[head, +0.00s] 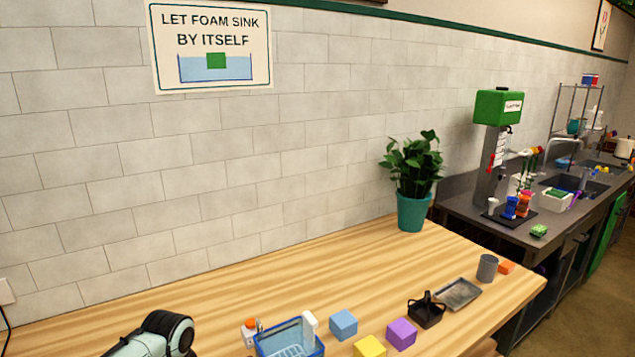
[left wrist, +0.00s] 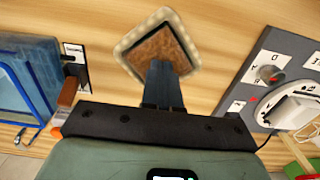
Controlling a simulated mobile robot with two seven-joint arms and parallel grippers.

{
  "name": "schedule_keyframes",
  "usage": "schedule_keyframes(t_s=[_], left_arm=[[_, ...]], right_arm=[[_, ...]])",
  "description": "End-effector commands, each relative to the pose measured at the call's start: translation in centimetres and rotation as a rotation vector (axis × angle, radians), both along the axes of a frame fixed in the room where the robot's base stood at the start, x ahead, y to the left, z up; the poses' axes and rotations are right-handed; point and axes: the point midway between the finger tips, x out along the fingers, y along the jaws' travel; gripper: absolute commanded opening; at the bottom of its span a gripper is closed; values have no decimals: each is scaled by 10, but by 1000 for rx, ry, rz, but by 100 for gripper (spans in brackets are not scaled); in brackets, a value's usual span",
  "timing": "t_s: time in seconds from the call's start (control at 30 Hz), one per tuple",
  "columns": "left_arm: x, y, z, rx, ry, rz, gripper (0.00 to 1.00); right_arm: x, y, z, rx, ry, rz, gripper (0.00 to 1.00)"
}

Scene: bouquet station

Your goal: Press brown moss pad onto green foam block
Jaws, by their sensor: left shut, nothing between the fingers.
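In the left wrist view, a square with a brown, rough middle and a pale beige rim, which looks like the brown moss pad (left wrist: 153,43), lies on the wooden table. My left gripper (left wrist: 161,68) is shut and empty, its fingertips overlapping the near part of the brown square. I cannot tell whether they touch it. The pad does not show in the head view. No green foam block is clear on the near table; a small green piece (head: 539,230) lies on the far counter, too small to identify. My right gripper is not in view.
A blue basket (head: 289,338) and blue (head: 343,324), purple (head: 401,333) and yellow (head: 370,347) cubes stand on the table. A black caddy (head: 426,310), grey tray (head: 458,294) and potted plant (head: 412,180) are further right. A grey panel (left wrist: 262,60) lies right of my gripper.

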Motion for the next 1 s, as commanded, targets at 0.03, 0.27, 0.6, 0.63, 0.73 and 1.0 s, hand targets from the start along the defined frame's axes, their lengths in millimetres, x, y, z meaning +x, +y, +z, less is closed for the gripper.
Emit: schedule_keyframes(t_s=[0.03, 0.27, 0.6, 0.63, 0.73, 1.0], left_arm=[[1, 0, 6, 0, -4, 0, 0], [1, 0, 19, 0, -8, 0, 0], [2, 0, 37, 0, -10, 1, 0], [2, 0, 39, 0, -11, 1, 0], [2, 0, 44, 0, -12, 0, 0], [2, 0, 57, 0, -12, 0, 0]], right_arm=[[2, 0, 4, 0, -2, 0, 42], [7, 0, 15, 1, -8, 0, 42], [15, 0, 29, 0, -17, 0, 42], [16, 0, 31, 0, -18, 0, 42], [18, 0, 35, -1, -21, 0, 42], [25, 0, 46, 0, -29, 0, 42]])
